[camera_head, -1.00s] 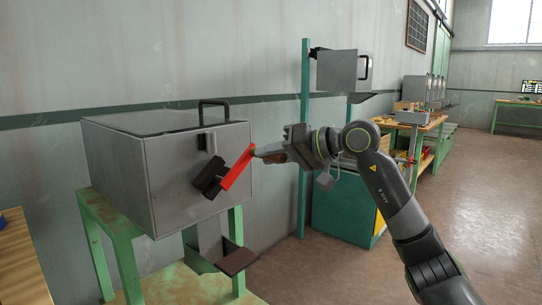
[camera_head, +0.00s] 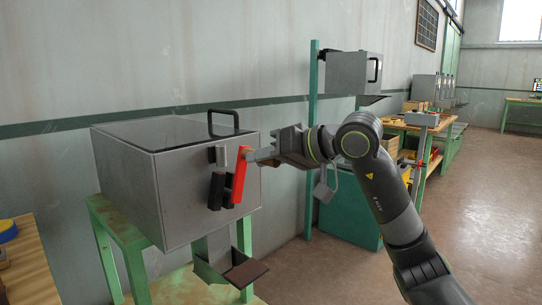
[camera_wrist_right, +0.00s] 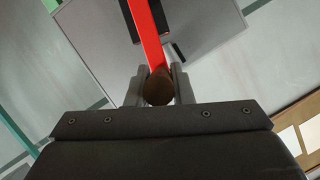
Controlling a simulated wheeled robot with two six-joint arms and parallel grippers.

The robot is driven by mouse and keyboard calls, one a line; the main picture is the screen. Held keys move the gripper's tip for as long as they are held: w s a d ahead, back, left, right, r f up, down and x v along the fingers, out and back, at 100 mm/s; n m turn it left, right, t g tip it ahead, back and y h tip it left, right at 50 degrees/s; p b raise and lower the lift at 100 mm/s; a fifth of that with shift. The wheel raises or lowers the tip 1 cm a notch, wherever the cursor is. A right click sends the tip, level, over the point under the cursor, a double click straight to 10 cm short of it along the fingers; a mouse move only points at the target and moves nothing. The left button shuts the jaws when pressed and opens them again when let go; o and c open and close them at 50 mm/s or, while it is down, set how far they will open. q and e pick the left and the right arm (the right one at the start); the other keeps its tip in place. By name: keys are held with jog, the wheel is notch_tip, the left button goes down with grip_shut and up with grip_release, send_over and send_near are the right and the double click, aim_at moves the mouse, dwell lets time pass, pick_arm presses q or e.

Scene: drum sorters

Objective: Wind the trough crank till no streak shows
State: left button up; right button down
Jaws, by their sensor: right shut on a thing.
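A grey box-shaped trough (camera_head: 180,190) with a dark top panel and a black handle stands on a green stand. On its front are a red crank arm (camera_head: 239,175) and a black part (camera_head: 216,191) beside it. My right gripper (camera_head: 256,156) is at the upper end of the red arm. In the right wrist view the red arm (camera_wrist_right: 148,32) runs up from a brown knob (camera_wrist_right: 159,88), and the gripper is shut on this knob. No streak can be made out on the trough. My left gripper is out of view.
The green stand (camera_head: 130,247) has a small dark shelf (camera_head: 246,273) below the trough's front. A second grey box (camera_head: 349,72) hangs on a green post behind my right arm. A wooden table edge (camera_head: 32,262) is at the left. Open floor lies at the right.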

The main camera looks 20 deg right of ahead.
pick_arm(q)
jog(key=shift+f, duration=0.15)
pick_arm(e)
jog(key=shift+s+a+r, duration=0.1)
jog(key=shift+s+a, duration=0.15)
jog(key=shift+a, duration=0.3)
jog(key=shift+s+a+r, duration=0.1)
jog(key=shift+s+a, duration=0.1)
jog(key=shift+a, duration=0.35)
jog(key=c, duration=1.3)
grip_release()
jog(key=shift+a, duration=0.1)
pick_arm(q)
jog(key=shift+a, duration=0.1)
pick_arm(e)
jog(key=shift+o, duration=0.2)
jog(key=shift+s, duration=0.1)
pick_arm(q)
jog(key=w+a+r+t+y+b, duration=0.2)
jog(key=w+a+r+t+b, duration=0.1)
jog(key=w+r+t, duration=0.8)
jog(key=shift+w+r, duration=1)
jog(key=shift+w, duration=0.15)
pick_arm(e)
jog(key=v, duration=1.7)
jog(key=shift+d, duration=0.2)
